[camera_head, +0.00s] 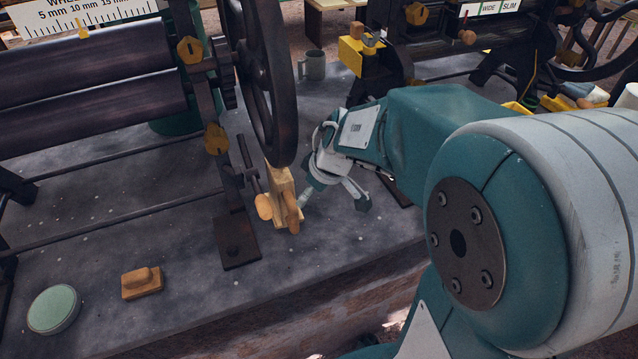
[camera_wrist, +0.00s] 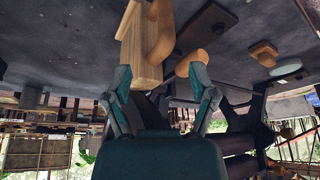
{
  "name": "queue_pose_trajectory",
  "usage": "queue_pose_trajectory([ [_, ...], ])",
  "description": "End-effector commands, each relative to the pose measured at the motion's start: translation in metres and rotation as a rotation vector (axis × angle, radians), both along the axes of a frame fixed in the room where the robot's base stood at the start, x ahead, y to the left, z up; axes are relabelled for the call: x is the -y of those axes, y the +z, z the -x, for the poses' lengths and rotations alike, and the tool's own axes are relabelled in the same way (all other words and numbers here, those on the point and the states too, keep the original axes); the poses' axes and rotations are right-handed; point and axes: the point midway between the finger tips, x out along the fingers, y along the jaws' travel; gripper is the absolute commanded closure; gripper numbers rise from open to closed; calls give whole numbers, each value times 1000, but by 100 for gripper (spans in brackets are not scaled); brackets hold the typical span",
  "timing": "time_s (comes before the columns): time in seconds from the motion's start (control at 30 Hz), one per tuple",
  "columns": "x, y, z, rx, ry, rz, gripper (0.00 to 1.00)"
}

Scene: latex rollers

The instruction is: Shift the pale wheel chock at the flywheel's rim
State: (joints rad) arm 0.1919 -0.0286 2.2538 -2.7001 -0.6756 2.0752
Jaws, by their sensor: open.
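The pale wooden wheel chock (camera_head: 279,180) stands on the dark bench top against the bottom of the black flywheel's rim (camera_head: 266,90). It has a curved, darker wooden grip on its near side. In the wrist view the chock (camera_wrist: 140,50) is large, at upper centre, just beyond my fingertips. My gripper (camera_head: 334,198) is open and empty, to the right of the chock in the head view.
A round wooden knob (camera_head: 264,206) sits close to the chock's left side. A small wooden block (camera_head: 142,283) and a round green-topped tin (camera_head: 54,309) lie at front left. A grey mug (camera_head: 313,66) stands behind. Bare bench lies in front of the chock.

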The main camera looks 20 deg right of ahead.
Motion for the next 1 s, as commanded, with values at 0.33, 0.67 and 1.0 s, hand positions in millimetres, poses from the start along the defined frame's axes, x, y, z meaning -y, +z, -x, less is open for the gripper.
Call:
queue_pose_trajectory([
  [0.33, 0, -1, 0, -3, 2, 0, 26],
  [0.67, -8, -40, -13, -6, 3, -4, 26],
  [1.0, -21, -88, -30, -3, 3, -1, 26],
])
